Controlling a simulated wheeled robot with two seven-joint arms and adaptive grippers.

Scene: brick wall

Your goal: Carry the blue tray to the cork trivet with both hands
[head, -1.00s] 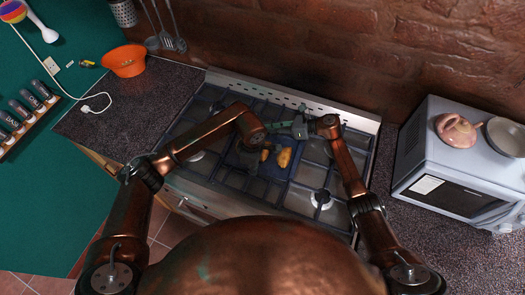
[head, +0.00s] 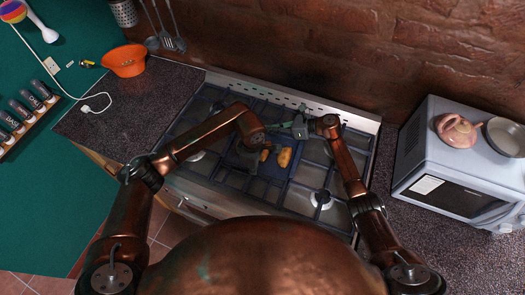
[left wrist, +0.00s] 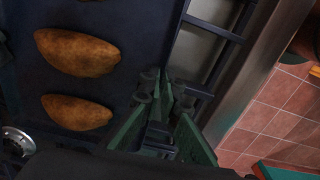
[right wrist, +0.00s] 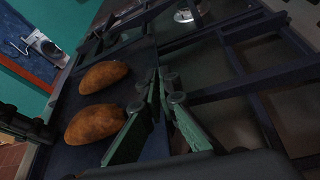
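The blue tray (head: 246,158) is dark and flat and sits over the stove, with two brown bread-like pieces (head: 285,157) on it. It also shows in the left wrist view (left wrist: 150,30) and the right wrist view (right wrist: 140,60). My left gripper (left wrist: 160,80) has its fingers closed together at one edge of the tray. My right gripper (right wrist: 161,77) has its fingers closed together at another edge. Both seem to pinch the rim, though the fingertips' contact is partly hidden. In the head view my arms cover parts of the tray. I cannot make out the cork trivet.
The stove (head: 225,205) has black grates under and around the tray. A dark counter (head: 110,110) at left carries an orange bowl (head: 124,61) and a white cable. A microwave (head: 455,180) stands at right. A brick wall rises behind. A green surface (head: 40,190) lies far left.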

